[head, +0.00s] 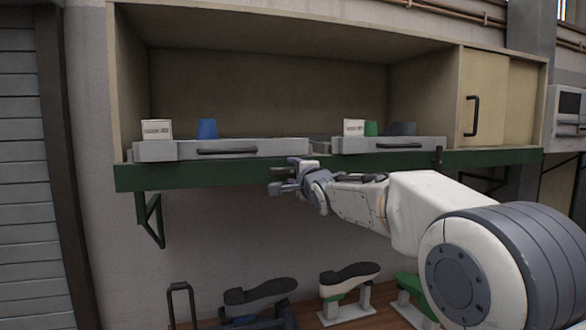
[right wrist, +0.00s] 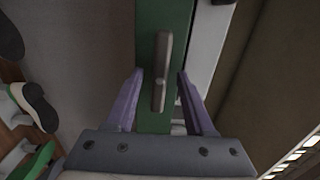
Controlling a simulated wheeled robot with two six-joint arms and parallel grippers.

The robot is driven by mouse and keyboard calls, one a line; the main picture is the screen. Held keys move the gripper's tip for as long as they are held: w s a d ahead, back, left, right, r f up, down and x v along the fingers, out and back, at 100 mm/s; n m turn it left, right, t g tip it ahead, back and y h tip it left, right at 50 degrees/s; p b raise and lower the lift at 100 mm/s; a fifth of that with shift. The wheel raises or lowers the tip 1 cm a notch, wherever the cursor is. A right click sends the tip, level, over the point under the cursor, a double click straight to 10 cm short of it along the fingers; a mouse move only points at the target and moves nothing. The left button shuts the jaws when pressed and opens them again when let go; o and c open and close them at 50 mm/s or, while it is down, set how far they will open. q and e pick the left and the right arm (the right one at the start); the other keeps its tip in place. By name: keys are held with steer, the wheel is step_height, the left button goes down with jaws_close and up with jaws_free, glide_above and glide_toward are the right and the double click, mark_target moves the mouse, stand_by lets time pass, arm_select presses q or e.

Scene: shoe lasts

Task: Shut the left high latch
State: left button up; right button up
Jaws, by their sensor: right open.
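The left high latch is a small grey-brown bar (right wrist: 164,52) on the green rail (right wrist: 183,30), seen in the right wrist view. It lies lengthwise along the rail. My right gripper (right wrist: 160,74) is open, with one purple-grey finger on each side of the latch; I cannot tell whether they touch it. In the head view my right gripper (head: 277,179) is at the green rail (head: 215,176), near the gap between two grey drawers, and largely hides the latch. The left drawer (head: 270,149) appears pushed in. My left gripper is out of view.
Shoe lasts (head: 262,293) stand below. A cabinet with a sliding door (head: 483,100) is at right.

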jaws_close()
steer(key=shift+n, duration=0.3)
steer(key=n, duration=0.3)
steer(key=shift+n, duration=0.3)
steer(key=n+b, duration=0.1)
steer(key=n, duration=0.3)
steer(key=shift+f+n, duration=0.1)
steer(key=shift+n, duration=0.2)
steer(key=n, duration=0.4)
steer(key=shift+n+b, duration=0.3)
steer(key=shift+b, duration=0.1)
steer(key=shift+w+n+b, duration=0.1)
steer(key=shift+n+b, duration=0.25)
steer(key=shift+n, duration=1.85)
